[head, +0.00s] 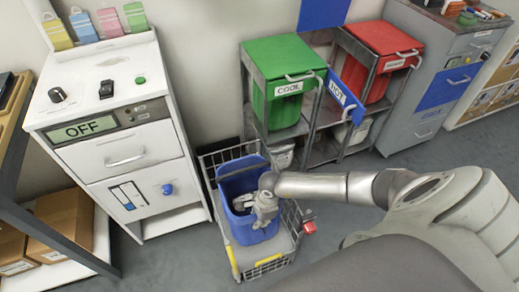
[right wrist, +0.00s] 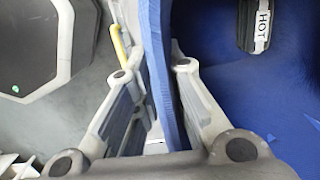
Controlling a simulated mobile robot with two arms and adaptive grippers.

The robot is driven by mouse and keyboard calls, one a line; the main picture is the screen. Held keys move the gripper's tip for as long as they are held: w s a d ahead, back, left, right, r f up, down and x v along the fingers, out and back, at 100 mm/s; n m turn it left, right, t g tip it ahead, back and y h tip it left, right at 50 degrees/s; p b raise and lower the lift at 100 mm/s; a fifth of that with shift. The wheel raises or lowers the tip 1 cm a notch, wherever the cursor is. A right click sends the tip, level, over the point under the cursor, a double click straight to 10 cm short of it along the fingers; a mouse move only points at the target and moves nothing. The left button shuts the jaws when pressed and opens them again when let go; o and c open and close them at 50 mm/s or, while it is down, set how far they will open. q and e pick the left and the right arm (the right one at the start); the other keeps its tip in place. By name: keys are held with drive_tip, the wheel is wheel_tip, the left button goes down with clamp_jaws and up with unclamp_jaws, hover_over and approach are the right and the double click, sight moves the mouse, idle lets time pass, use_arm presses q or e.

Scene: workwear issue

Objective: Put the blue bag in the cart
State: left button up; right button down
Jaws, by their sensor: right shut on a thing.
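The blue bag (head: 233,173) is an open-topped, bin-like container. It is upright inside the wire-sided cart (head: 268,250), and I cannot tell whether its bottom rests on the cart floor. My right gripper (head: 250,204) reaches over the cart and is shut on the bag's wall. In the right wrist view, the blue wall (right wrist: 158,70) stands between the two fingers. A dark thing with a HOT label (right wrist: 258,25) shows inside the blue area there. My left gripper is not in view.
A white cabinet (head: 110,125) with an OFF display stands left of the cart.

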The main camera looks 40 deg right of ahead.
drive_tip(key=shift+f, duration=0.2)
idle(0.5)
drive_tip(key=shift+f+b, duration=0.1)
drive_tip(key=shift+b, duration=0.2)
drive_tip(key=c, duration=1.4)
unclamp_jaws()
drive_tip(key=shift+c, duration=0.2)
drive_tip(key=shift+s+f, duration=0.1)
drive_tip(key=shift+f, duration=0.05)
drive_tip(key=r, duration=0.5)
drive_tip(key=d+r, duration=0.1)
drive_tip(key=r, duration=0.1)
drive_tip(key=shift+s+d+r, duration=0.1)
drive_tip(key=shift+s+r, duration=0.05)
drive_tip(key=shift+r, duration=0.4)
drive_tip(key=shift+r, duration=0.1)
